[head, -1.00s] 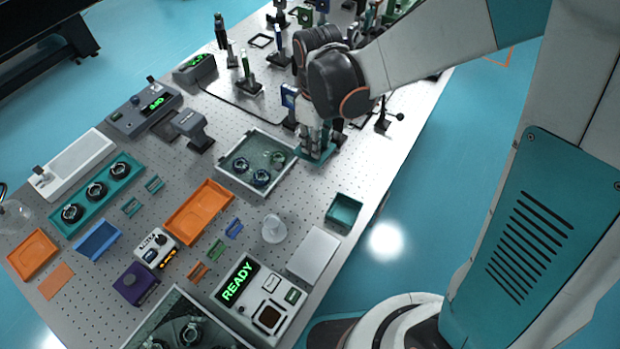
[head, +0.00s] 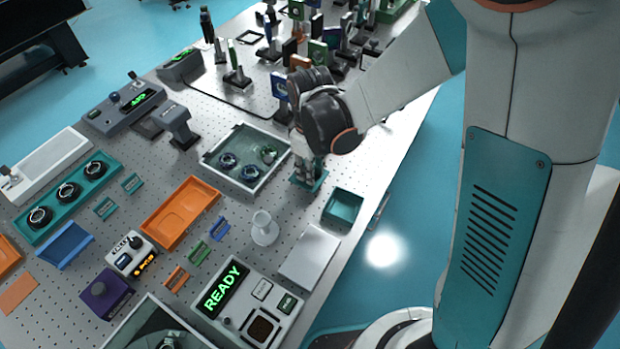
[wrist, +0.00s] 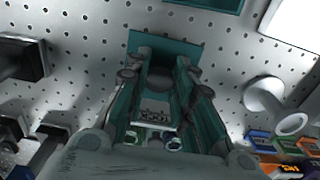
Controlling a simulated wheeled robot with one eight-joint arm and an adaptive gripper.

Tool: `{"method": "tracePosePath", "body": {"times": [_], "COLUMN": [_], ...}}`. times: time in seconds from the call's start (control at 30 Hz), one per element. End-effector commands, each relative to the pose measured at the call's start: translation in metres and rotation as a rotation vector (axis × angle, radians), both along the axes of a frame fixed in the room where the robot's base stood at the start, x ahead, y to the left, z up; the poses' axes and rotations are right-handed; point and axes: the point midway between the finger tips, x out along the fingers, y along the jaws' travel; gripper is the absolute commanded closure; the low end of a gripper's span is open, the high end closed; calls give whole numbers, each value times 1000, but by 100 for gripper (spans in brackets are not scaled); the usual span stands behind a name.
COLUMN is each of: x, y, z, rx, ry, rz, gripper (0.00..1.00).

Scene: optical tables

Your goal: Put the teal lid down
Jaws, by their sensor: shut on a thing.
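The teal lid (head: 311,181) is a flat plate under my gripper (head: 308,170), close to the table's right edge. In the wrist view the teal lid (wrist: 165,42) shows past the fingertips of my gripper (wrist: 160,75), which is shut on it. Part of the lid is hidden by the fingers. I cannot tell whether it touches the tabletop. An open teal box (head: 343,206) stands to the lower right of the lid, apart from it. The box's edge also shows at the top of the wrist view (wrist: 215,4).
The glass-sided tray (head: 222,177) with round parts lies just left of the lid. A white post (head: 264,229) and a pale flat plate (head: 309,255) are nearer the front. Upright optics mounts crowd the table behind my gripper. Bare perforated tabletop lies between tray and box.

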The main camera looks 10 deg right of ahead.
Motion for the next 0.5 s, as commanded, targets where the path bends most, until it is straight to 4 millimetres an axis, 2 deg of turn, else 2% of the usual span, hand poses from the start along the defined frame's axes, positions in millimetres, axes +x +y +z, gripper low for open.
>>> {"method": "tracePosePath", "body": {"times": [0.03, 0.1, 0.2, 0.5], "x": [0, 0, 0, 0], "y": [0, 0, 0, 0], "z": [-12, -22, -31, -31], "rx": [0, 0, 0, 0], "ry": [0, 0, 0, 0], "rz": [0, 0, 0, 0], "gripper": [100, 100, 100, 100]}}
